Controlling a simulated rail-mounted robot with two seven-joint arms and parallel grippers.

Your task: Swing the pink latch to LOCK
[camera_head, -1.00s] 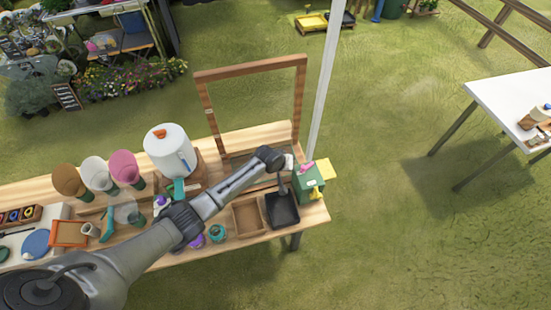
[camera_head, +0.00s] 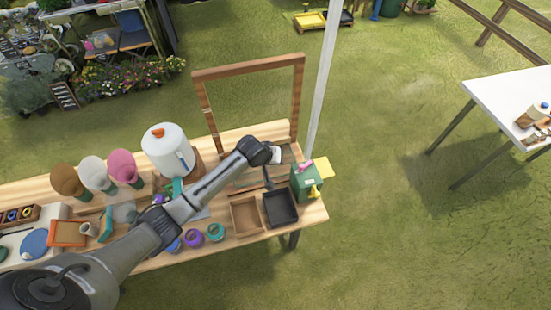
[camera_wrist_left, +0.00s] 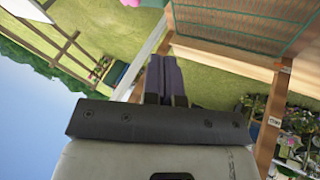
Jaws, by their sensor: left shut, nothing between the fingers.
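The pink latch (camera_head: 305,166) sits on top of a green box (camera_head: 306,184) at the right end of the wooden bench. The box has yellow parts on its front and right side. Lettering on it is too small to read. My left gripper (camera_head: 277,156) is just left of the box and apart from the latch; its fingers are hard to make out there. In the left wrist view my left gripper (camera_wrist_left: 165,62) has its dark fingers together and empty. A small pink patch (camera_wrist_left: 152,3), cut off by the top edge, shows beyond them. My right gripper is not in view.
A white pole (camera_head: 322,85) rises behind the box. A black tray (camera_head: 295,211) and wooden tray (camera_head: 235,218) sit left of it.

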